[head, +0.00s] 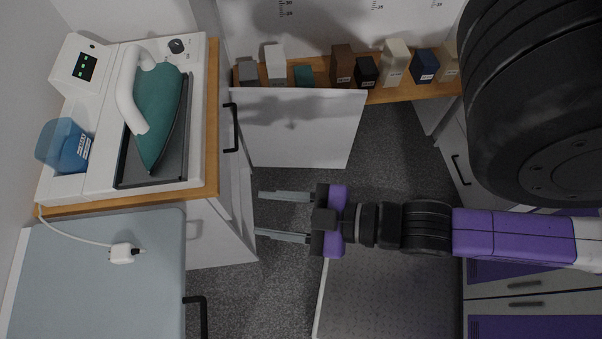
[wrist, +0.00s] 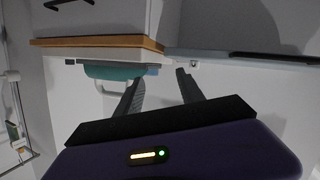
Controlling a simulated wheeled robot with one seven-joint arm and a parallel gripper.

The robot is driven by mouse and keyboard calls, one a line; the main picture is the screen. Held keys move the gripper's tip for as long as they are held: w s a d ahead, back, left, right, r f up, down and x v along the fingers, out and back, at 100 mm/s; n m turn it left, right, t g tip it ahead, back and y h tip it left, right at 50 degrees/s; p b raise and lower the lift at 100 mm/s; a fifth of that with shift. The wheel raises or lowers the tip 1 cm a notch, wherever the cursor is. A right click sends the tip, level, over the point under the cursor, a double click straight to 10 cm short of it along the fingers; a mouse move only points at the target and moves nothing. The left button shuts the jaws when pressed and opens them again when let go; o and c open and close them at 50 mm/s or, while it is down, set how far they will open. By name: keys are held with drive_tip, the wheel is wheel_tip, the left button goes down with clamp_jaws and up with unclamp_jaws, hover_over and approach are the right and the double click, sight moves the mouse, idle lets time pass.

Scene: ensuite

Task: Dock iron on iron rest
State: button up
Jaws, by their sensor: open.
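The iron (head: 162,112), teal with a white handle, lies over a dark flat plate, the iron rest (head: 182,168), on a white station (head: 104,150). Its tip points down in the head view. Whether its sole is fully seated on the plate cannot be told. In the wrist view the teal iron (wrist: 112,72) shows beyond the fingers, beside the wooden counter edge. My gripper (head: 284,216) is open and empty, over the floor to the right of the cabinet and apart from the iron.
A blue water tank (head: 66,146) stands at the station's left. A white plug (head: 122,253) with a cord lies on the pale blue surface (head: 95,290). An open white door (head: 290,128) and a shelf of small boxes (head: 395,64) are above my gripper.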

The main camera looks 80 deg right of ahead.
drive_tip(key=s+m, duration=0.2)
drive_tip(key=s, duration=0.1)
drive_tip(key=s+r+m, duration=0.1)
drive_tip(key=shift+s+d+m, duration=0.25)
drive_tip(key=shift+s+m, duration=0.05)
drive_tip(key=shift+s, duration=0.1)
